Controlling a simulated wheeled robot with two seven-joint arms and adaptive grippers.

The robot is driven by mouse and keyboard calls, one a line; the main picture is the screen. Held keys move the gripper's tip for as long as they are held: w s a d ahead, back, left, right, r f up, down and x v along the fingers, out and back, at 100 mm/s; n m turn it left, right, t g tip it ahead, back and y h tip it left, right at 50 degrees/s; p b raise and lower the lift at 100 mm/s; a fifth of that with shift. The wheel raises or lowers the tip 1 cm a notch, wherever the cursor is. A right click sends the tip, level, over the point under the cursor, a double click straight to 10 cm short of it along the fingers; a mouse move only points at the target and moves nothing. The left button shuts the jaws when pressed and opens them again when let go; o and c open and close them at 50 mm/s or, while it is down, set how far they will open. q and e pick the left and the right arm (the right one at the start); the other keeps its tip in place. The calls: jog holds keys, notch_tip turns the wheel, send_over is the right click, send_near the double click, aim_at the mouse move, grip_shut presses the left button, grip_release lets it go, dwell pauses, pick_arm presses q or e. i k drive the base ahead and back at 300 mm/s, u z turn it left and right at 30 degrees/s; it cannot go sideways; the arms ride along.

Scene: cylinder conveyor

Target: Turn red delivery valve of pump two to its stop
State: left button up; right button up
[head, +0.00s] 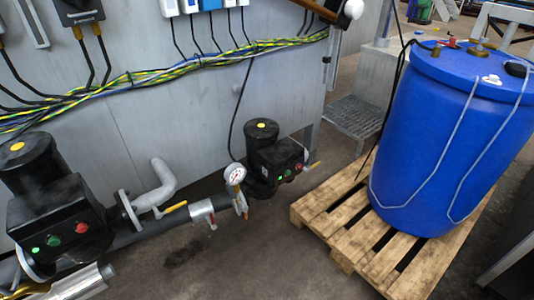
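Two black pumps stand by the grey wall. The near pump (58,205) is at the lower left, with green and red buttons on its box and a yellow dot on top. The far pump (272,160) is smaller, near the middle, with similar buttons. I cannot tell which is pump two. A pipe (150,228) runs between them, with a yellow lever (175,206) and a round white gauge (234,174). A small orange-yellow fitting (241,205) sits below the gauge.
A blue drum (445,130) stands on a wooden pallet (345,245) at the right. Cables (150,78) run along the wall (140,120). A metal grating step (355,115) is behind the pallet. The floor (240,260) in the lower middle is clear, with a dark stain.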

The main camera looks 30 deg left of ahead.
aim_at(214, 227)
jog(key=z, duration=0.05)
jog(key=i, duration=2.65)
jog(key=u, duration=1.35)
